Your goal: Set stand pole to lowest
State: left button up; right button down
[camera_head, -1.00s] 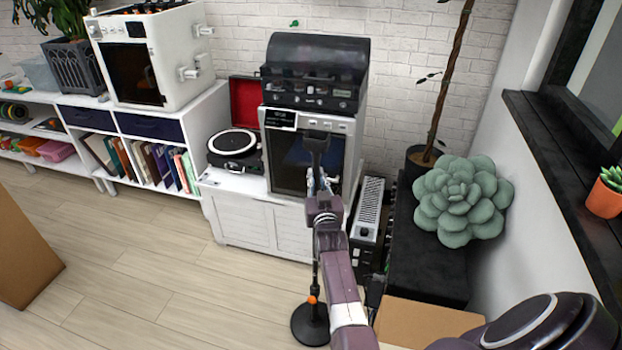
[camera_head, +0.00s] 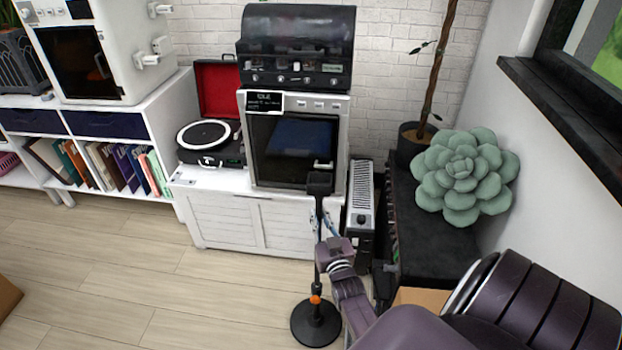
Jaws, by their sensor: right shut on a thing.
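The stand has a round black base (camera_head: 316,326) on the floor, with a thin upright pole (camera_head: 318,272) and a small orange part (camera_head: 315,299) low on it. A dark block-shaped head (camera_head: 319,183) tops the pole, in front of the white machine's dark window. My right gripper (camera_head: 326,236) is shut on the stand's pole, on its upper part below the head. My wrist partly hides the fingers and the exact contact. My left gripper is out of view.
Behind the stand is a white cabinet (camera_head: 225,219) bearing a white machine (camera_head: 341,125) and an open record player (camera_head: 208,158). A black bench (camera_head: 430,240) with a large succulent (camera_head: 465,177) stands at the right. The wooden floor (camera_head: 190,290) to the left is open.

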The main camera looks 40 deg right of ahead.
jog(key=c, duration=2.4)
grip_release()
jog(key=o, duration=0.5)
jog(key=shift+s+f, duration=0.1)
jog(key=shift+s, duration=0.05)
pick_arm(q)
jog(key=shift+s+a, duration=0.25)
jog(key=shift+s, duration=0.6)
pick_arm(e)
jog(key=v, duration=1.1)
jog(key=shift+s+a, duration=0.2)
jog(key=shift+s, duration=0.05)
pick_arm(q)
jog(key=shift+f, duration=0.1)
